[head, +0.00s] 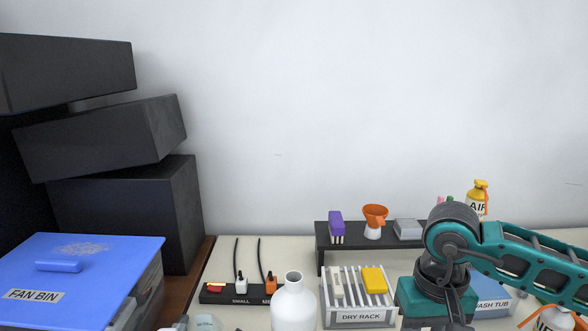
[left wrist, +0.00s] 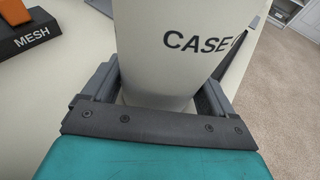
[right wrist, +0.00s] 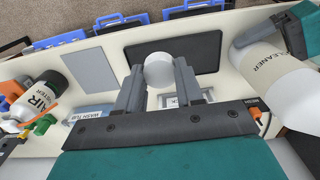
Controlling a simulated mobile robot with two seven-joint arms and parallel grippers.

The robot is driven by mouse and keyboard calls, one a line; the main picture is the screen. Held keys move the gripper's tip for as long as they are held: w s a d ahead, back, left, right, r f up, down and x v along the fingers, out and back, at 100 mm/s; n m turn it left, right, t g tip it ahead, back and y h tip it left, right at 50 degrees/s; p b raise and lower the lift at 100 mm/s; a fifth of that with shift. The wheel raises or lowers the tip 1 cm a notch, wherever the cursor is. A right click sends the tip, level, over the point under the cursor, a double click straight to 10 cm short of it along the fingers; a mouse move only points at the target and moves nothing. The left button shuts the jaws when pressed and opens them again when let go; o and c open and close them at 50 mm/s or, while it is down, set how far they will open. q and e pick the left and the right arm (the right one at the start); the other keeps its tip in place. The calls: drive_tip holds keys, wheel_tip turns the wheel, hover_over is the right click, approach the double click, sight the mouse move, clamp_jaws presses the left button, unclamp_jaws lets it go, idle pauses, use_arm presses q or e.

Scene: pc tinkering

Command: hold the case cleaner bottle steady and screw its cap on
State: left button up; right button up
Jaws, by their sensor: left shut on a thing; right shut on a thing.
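The case cleaner bottle (head: 293,306) is white, with a bare, open neck in the head view. It fills the left wrist view (left wrist: 160,50), lettered CASE, and also shows at the right of the right wrist view (right wrist: 272,72). My left gripper (left wrist: 158,92) is shut around the bottle, a finger on each side. My right gripper (right wrist: 158,82) is shut on a round white cap (right wrist: 158,68) between its fingertips, well apart from the bottle. In the head view, both sets of fingertips are out of sight.
The dry rack (head: 358,319) stands right of the bottle, before a black shelf (head: 322,240) with an orange funnel (head: 375,214). The power strip (head: 255,295) is behind-left, the blue FAN BIN (head: 100,255) far left.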

use_arm(q)
drive_tip(key=c, duration=0.4)
idle(0.3)
drive_tip(key=shift+c, duration=0.2)
use_arm(e)
drive_tip(key=w+a+r+m, duration=0.5)
drive_tip(key=w+a+r, duration=0.1)
drive_tip(key=a, duration=0.3)
wheel_tip(320, 180, up, 9)
drive_tip(key=m, duration=0.6)
hover_over(293, 276)
drive_tip(key=shift+d+f, duration=0.2)
drive_tip(key=shift+d, duration=0.25)
drive_tip(key=shift+a+r+m, duration=0.35)
drive_tip(key=shift+a+m, duration=0.05)
drive_tip(key=shift+m, duration=0.2)
drive_tip(key=shift+f, duration=2.4)
